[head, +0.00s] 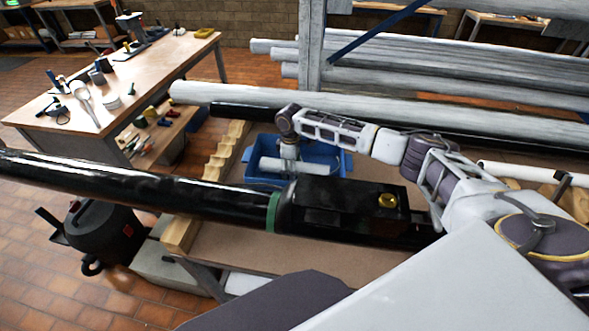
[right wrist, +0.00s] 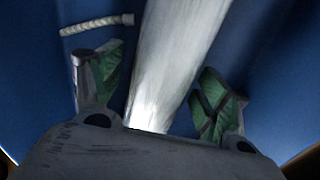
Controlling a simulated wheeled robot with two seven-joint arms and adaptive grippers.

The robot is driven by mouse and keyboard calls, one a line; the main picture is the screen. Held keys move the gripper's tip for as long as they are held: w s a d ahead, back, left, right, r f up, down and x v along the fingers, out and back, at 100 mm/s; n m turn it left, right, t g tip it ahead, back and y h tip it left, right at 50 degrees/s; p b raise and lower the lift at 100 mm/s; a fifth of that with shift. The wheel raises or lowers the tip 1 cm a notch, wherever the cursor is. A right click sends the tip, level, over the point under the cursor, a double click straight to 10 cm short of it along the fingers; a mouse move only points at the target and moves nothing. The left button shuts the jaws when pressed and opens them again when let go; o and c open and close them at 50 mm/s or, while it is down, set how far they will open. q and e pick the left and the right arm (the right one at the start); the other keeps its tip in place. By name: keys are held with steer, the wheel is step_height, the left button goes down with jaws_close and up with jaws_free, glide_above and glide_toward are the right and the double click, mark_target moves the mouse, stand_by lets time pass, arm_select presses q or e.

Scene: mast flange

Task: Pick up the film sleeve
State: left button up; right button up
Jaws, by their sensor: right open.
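The film sleeve (head: 305,165) is a pale, whitish long roll lying in the blue crate (head: 342,166). My right gripper (head: 289,164) reaches down into the crate over the sleeve. In the right wrist view, the film sleeve (right wrist: 178,50) runs between the two green-padded fingers of my right gripper (right wrist: 162,95). The fingers are open, with a gap on each side of the sleeve. How deep the fingertips reach beside it I cannot tell. My left gripper is not in view.
A small ribbed pale piece (right wrist: 97,23) lies in the crate near the left finger. A long black pipe (head: 150,190) with a black clamp housing (head: 335,203) crosses in front of the crate. Wooden notched blocks (head: 222,155) stand left of it. Grey pipes (head: 400,115) lie behind.

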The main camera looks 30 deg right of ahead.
steer(key=c, duration=1.1)
steer(key=shift+r, duration=5.05)
